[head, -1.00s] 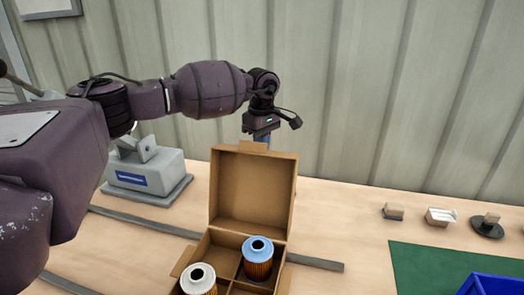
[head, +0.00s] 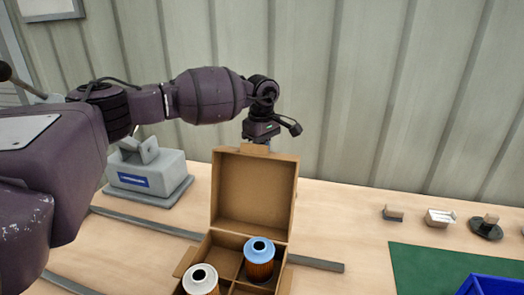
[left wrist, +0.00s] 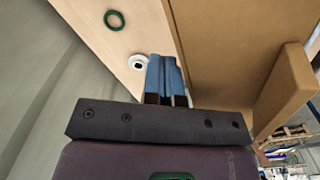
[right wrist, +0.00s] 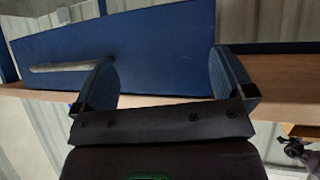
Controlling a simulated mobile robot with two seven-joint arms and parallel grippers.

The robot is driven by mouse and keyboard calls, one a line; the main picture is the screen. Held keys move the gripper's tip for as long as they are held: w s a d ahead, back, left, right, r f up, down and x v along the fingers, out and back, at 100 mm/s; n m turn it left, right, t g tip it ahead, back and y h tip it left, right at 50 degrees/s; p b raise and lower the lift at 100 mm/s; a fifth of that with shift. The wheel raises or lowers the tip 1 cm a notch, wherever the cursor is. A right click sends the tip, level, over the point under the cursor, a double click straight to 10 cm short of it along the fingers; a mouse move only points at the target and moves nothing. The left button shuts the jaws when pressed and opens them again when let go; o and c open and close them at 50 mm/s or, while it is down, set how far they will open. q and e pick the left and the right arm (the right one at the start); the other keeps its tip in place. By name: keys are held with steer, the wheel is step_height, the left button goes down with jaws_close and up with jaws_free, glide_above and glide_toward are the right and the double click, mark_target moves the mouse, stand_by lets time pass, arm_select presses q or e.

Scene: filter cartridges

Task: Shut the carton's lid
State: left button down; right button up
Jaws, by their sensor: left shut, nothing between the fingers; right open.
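The cardboard carton (head: 212,249) stands on the table at the bottom middle of the head view. Its lid (head: 254,194) is open and stands up at the back edge, with a small tab on top. A blue-topped filter cartridge (head: 259,258) and a white-topped filter cartridge (head: 200,280) stand in its compartments. My left gripper is behind the lid, its fingers hidden there in the head view. In the left wrist view its blue fingers (left wrist: 165,78) are shut and empty beside the lid's brown back (left wrist: 225,50). My right gripper (right wrist: 165,80) is open and empty, away from the carton.
A grey device (head: 146,177) with a blue label stands left of the carton. A green mat (head: 430,272) and a blue bin (head: 490,286) are at the right. Several small parts lie along the back right. A green ring (left wrist: 114,20) lies behind the carton.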

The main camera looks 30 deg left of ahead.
mark_target(257, 152)
arm_select(q)
steer(key=shift+s+d+r+p, duration=0.1)
steer(key=shift+s+d+p, duration=0.05)
steer(key=shift+s+p, duration=0.35)
steer(key=shift+s+d+p, duration=0.15)
steer(key=shift+s+p, duration=0.15)
steer(key=shift+s, duration=0.3)
arm_select(e)
steer(key=r, duration=0.2)
steer(key=shift+w+d+r, duration=0.2)
steer(key=shift+w+r, duration=0.1)
steer(key=shift+w, duration=0.05)
steer(key=shift+r, duration=0.1)
arm_select(q)
steer(key=shift+s+d+r+p, duration=0.1)
steer(key=shift+s+r+p, duration=0.3)
steer(key=shift+p, duration=0.05)
steer(key=shift+s+d+r+p, duration=0.2)
steer(key=shift+s+r+p, duration=0.25)
steer(key=shift+s+p, duration=0.25)
steer(key=shift+s, duration=0.15)
arm_select(e)
steer(key=r, duration=0.1)
steer(key=w+r, duration=0.1)
steer(key=r, duration=0.1)
steer(key=shift+r+t, duration=0.15)
steer(key=shift+t, duration=0.25)
